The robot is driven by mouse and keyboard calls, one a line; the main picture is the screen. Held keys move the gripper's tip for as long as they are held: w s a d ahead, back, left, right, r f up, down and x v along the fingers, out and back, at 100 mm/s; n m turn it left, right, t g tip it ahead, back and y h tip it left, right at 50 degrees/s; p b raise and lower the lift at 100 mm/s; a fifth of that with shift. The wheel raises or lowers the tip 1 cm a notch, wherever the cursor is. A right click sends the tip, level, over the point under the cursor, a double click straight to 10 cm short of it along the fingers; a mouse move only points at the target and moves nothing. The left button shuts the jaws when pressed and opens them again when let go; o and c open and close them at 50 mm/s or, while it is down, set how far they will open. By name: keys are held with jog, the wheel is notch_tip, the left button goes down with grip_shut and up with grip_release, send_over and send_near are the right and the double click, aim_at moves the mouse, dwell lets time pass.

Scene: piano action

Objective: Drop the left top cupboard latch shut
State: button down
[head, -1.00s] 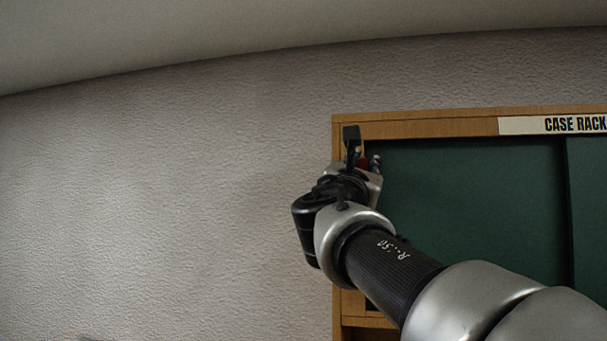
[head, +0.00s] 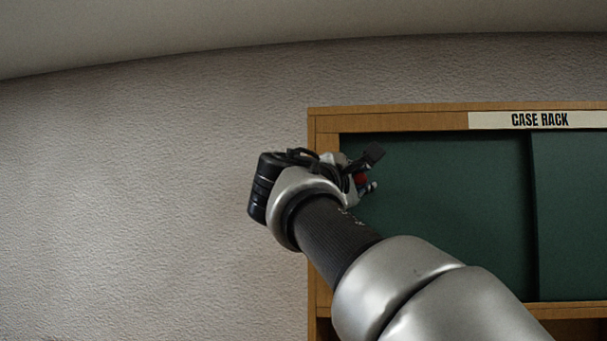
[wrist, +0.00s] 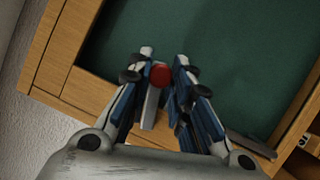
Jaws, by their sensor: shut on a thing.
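The cupboard is a wooden case with dark green doors (head: 440,210) and a "CASE RACK" label; its door also shows in the wrist view (wrist: 220,50). My gripper (head: 368,170) is at the upper left corner of the cupboard, in front of the left door's edge. In the wrist view my gripper (wrist: 165,62) has its fingers closed around the latch, a pale bar with a red round end (wrist: 161,75). The red part also shows small in the head view (head: 361,180). The latch's pivot and catch are hidden by my fingers and arm.
The wooden frame (wrist: 62,60) runs along the left in the wrist view. A dark bar (wrist: 251,145) lies at lower right there. Bare textured wall (head: 120,200) is left of the cupboard. My arm covers the cupboard's lower left.

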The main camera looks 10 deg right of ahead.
jog(key=shift+d+f+m+g+y, duration=0.15)
jog(key=shift+f+m+g, duration=0.25)
jog(key=shift+m, duration=0.45)
jog(key=shift+a+f+m+g+y, duration=0.1)
jog(key=shift+f+m+g+y, duration=0.1)
jog(key=shift+f+m, duration=0.45)
jog(key=shift+r, duration=0.1)
jog(key=c, duration=1.4)
grip_release()
jog(key=shift+d, duration=0.1)
jog(key=shift+s, duration=0.15)
jog(key=v, duration=1.2)
